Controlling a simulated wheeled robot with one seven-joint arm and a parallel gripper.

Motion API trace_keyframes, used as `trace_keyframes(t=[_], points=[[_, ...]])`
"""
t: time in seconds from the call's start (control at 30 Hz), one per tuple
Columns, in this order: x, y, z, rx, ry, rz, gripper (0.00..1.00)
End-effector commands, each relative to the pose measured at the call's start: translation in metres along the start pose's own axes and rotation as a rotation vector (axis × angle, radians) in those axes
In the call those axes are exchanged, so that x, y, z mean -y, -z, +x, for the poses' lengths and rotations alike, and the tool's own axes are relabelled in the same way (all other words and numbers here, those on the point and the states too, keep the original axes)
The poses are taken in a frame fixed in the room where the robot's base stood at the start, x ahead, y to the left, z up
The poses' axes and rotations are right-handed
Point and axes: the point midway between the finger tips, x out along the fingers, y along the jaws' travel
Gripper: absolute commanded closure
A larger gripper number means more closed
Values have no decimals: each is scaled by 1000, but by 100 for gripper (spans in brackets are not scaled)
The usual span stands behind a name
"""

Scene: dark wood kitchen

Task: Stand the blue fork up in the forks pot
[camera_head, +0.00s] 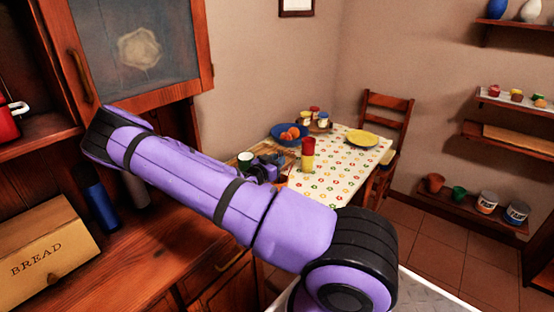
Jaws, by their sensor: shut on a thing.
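My purple arm crosses the middle of the view. My gripper (268,168) shows as a small dark and purple shape just behind the arm, over the near left end of the patterned table. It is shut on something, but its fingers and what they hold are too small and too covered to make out. I cannot pick out the blue fork. Two tins with labels, a left one (487,202) and a right one (517,212), stand on the low right shelf. Their labels are too small to read, so I cannot tell which is the forks pot.
The table (335,172) bears a blue bowl of fruit (283,139), a yellow plate (362,138) and a red-and-yellow container (308,155). A white mug (245,160) stands near my gripper. A chair (398,103) is behind. A bread box (45,250) sits on the left counter.

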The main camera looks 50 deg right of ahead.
Motion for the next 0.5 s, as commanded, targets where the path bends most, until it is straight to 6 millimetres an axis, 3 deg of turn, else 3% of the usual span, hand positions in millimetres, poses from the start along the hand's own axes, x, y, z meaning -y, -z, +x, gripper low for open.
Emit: trace_keyframes(t=[0.27, 0.3, 0.4, 0.5], points=[[0, -1, 0, 0, 0, 0, 100], [0, 0, 0, 0, 0, 0, 68], [0, 0, 0, 0, 0, 0, 45], [0, 0, 0, 0, 0, 0, 45]])
